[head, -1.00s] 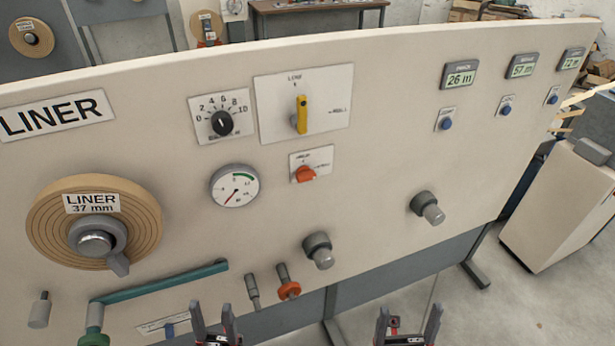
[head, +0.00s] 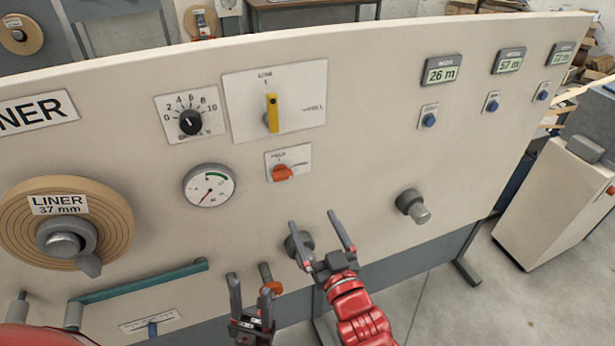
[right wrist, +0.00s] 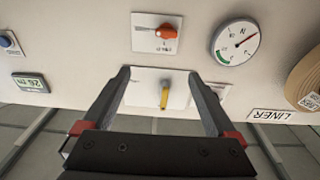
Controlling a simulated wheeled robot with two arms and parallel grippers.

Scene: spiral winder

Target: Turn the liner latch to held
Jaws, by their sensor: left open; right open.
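The plate's small print looks like "HELD" at the top left; the other word is hard to read. The knob also shows in the right wrist view (right wrist: 165,31), where the picture is upside down. My right gripper (head: 313,219) is open and empty, raised before the panel below and right of the knob. In the right wrist view its fingers (right wrist: 158,72) are spread wide. My left gripper (head: 250,282) is open and empty, lower down.
A yellow handle (head: 272,112) stands upright above the knob. A gauge (head: 209,185) and black dial (head: 190,122) are to the left. A grey peg (head: 411,206) sticks out at right. The liner roll (head: 112,222) and teal bar (head: 140,281) are at left.

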